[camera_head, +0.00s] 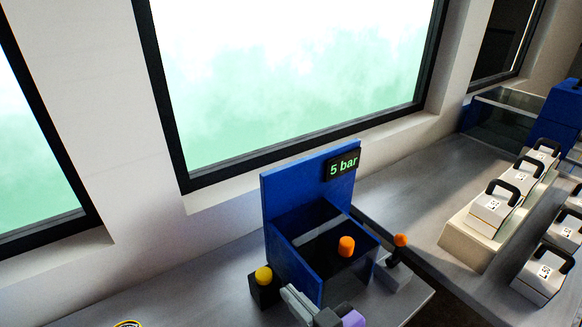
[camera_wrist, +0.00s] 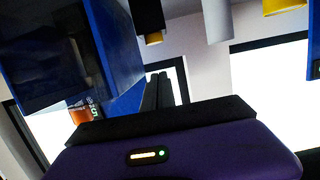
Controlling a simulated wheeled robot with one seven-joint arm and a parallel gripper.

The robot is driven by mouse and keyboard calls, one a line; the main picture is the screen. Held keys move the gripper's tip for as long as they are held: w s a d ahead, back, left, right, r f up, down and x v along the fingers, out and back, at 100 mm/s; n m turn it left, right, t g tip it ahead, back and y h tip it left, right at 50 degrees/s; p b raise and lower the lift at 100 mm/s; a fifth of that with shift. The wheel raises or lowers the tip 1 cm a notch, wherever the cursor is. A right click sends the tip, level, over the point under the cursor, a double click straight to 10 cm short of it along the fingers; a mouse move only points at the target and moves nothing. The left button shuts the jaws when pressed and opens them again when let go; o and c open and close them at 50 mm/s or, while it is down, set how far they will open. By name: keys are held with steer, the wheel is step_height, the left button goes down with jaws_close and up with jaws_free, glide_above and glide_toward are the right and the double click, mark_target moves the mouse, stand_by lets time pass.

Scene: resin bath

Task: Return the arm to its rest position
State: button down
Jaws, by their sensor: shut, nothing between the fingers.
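My gripper (camera_wrist: 159,88) shows in the wrist view as a purple body with a small lit indicator and two dark fingers close together. The fingers are shut and hold nothing. The fingertips cannot be made out there. In the wrist view, the blue machine (camera_wrist: 110,45) is at the upper left, apart from the fingers.
White handled containers (camera_head: 495,207) stand in rows at right. Bare grey counter (camera_head: 415,190) lies between.

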steer(key=s+d+r+m+t+h, duration=0.25)
steer(key=s+d+t, duration=0.25)
steer(key=s+d, duration=0.4)
steer(key=s+d+f+m+g+h, duration=0.1)
steer(key=s+d, duration=0.4)
steer(key=s, duration=0.6)
steer(key=s+d+f+m+g+h, duration=0.1)
steer(key=s+d+f+m+h, duration=0.2)
steer(key=s, duration=0.8)
steer(key=shift+s+d+f+g+h, duration=0.2)
steer(key=shift+d+g+h, duration=0.2)
steer(key=shift+d+h, duration=0.65)
